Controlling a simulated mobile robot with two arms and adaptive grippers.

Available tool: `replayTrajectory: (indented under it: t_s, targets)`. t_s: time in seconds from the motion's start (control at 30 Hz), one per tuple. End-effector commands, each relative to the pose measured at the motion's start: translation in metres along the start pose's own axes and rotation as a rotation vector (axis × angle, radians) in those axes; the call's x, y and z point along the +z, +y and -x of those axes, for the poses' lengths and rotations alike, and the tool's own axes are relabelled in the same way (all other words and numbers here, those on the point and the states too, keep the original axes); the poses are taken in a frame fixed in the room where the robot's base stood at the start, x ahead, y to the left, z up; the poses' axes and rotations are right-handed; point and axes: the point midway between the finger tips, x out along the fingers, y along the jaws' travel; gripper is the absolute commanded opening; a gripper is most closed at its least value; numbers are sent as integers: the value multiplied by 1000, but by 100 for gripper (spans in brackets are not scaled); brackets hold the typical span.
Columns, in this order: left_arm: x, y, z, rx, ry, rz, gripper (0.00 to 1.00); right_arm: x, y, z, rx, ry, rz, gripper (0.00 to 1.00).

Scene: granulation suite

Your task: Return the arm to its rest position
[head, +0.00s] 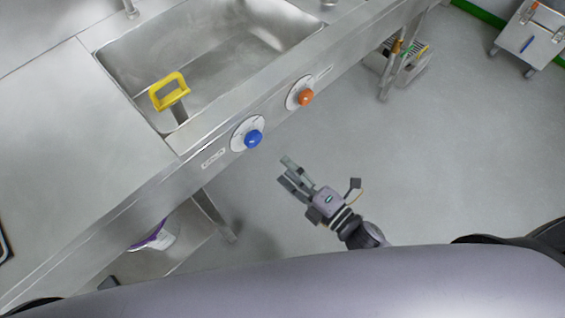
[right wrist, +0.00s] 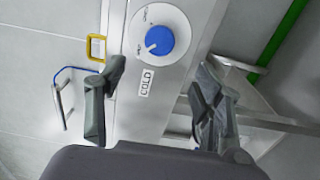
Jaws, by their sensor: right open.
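My right gripper (head: 287,178) is in the middle of the head view, off the front of the steel sink bench, with its fingertips pointing toward the blue knob (head: 253,139). In the right wrist view the two fingers (right wrist: 158,100) are spread wide. The blue knob (right wrist: 159,40) on its white dial shows beyond and between them, above a label reading COLD (right wrist: 146,83). My left gripper is in neither view.
The orange knob (head: 306,97) sits farther right on the bench front. A yellow-handled tool (head: 170,92) stands in the sink basin (head: 225,50). A lower shelf (head: 165,250) holds a white and purple container. Grey floor (head: 430,150) lies clear to the right; a steel cart (head: 530,40) stands far right.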

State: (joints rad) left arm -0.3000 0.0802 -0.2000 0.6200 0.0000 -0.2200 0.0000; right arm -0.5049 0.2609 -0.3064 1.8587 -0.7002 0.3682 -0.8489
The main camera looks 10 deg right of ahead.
Motion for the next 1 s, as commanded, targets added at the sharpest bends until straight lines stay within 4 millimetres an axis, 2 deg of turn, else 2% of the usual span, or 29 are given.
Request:
replayTrajectory:
  t_s: [0.5, 0.57, 0.63, 0.67, 0.77, 0.83, 0.9, 0.97, 1.0]
  targets:
    - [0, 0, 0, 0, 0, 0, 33, 0, 0, 0, -1, 0, -1, 61]
    - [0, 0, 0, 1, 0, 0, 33, 2, -5, 0, -9, -6, -12, 61]
    - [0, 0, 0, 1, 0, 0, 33, 7, -20, 2, -40, -26, -52, 61]
    - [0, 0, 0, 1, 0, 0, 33, 10, -30, 3, -61, -42, -82, 61]
    - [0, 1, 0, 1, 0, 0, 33, 26, -83, 13, -165, -124, -230, 61]
    - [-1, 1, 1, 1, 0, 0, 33, 38, -131, 26, -256, -208, -368, 61]
    - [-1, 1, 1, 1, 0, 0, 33, 46, -181, 47, -350, -307, -516, 61]
    - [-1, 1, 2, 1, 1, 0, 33, 50, -222, 67, -425, -400, -641, 61]
    - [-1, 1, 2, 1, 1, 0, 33, 51, -248, 84, -474, -465, -722, 61]
